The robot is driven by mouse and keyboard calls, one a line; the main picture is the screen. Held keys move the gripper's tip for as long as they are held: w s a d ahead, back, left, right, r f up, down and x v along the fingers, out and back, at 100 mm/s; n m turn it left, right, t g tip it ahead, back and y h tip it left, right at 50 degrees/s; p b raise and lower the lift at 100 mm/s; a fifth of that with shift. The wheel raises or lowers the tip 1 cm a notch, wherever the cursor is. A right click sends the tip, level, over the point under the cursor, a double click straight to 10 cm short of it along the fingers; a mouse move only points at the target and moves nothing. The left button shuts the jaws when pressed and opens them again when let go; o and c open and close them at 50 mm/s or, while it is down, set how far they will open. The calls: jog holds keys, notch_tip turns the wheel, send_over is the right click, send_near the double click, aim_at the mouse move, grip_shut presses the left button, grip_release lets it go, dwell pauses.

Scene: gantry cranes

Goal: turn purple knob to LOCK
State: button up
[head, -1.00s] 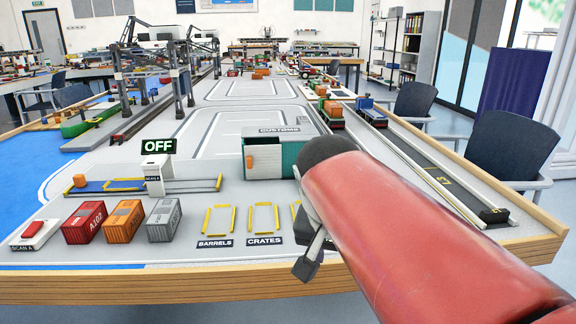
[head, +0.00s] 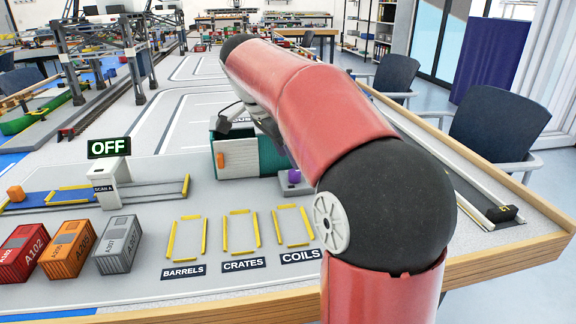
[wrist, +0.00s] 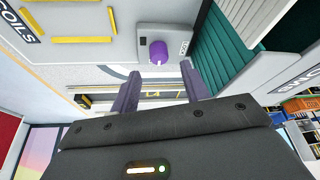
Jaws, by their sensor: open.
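The purple knob (head: 294,176) sits on a small grey block beside the teal customs shed, partly behind my arm in the head view. In the wrist view the knob (wrist: 158,52) stands on its pale grey housing (wrist: 150,32), with small dark lettering beside it too small to read. My gripper (wrist: 160,71) is open and empty. Its two fingers point toward the knob, one to each side of it in the picture, and appear apart from it.
The teal customs shed (head: 220,155) stands close beside the knob; its ribbed teal side (wrist: 222,55) is near my right finger. Yellow frames labelled COILS (head: 293,228) and CRATES (head: 241,233) lie in front. A scanner sign reading OFF (head: 109,148) and containers (head: 118,245) stand left.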

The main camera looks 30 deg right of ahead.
aim_at(294, 171)
jog(key=shift+x, duration=2.25)
jog(key=shift+c, duration=0.5)
jog(key=c, duration=0.9)
